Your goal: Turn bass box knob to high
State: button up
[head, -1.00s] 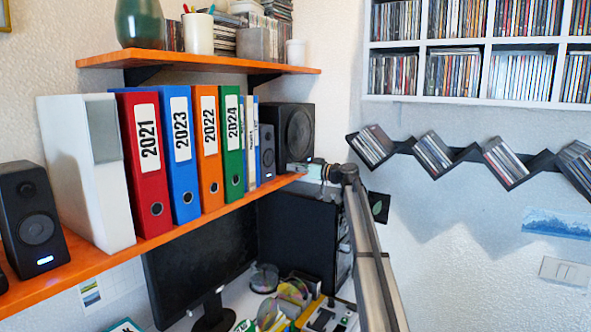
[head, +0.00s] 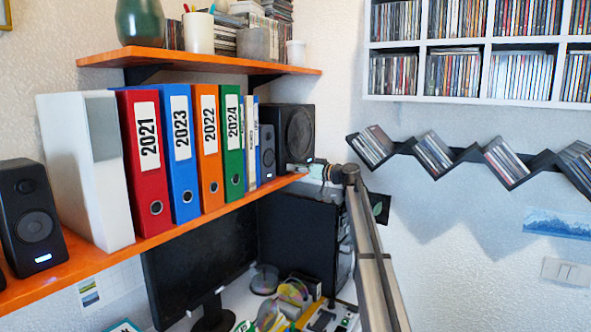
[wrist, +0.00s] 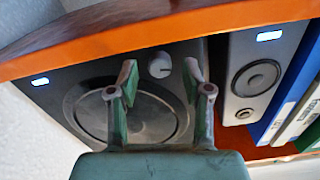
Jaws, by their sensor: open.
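The bass box (head: 292,130) is a large black speaker at the right end of the orange shelf in the head view. In the wrist view, the bass box (wrist: 75,92) appears inverted, with its round cone behind my fingers. Its small light knob (wrist: 160,66) shows between and beyond my fingertips. My gripper (wrist: 161,75) is open, with one finger on each side of the knob in this view. I cannot tell whether it touches the knob. In the head view, my gripper (head: 300,168) is at the lower front of the bass box, and the knob cannot be made out.
A smaller grey-black speaker (wrist: 248,80) stands right beside the bass box in the wrist view, then binders. The orange shelf (head: 190,232) edge runs close to my fingers. A dark PC case (head: 300,235) and a monitor (head: 200,260) are below.

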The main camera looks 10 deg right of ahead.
jog(key=v, duration=1.1)
jog(key=shift+s+d, duration=0.2)
jog(key=shift+d, duration=0.1)
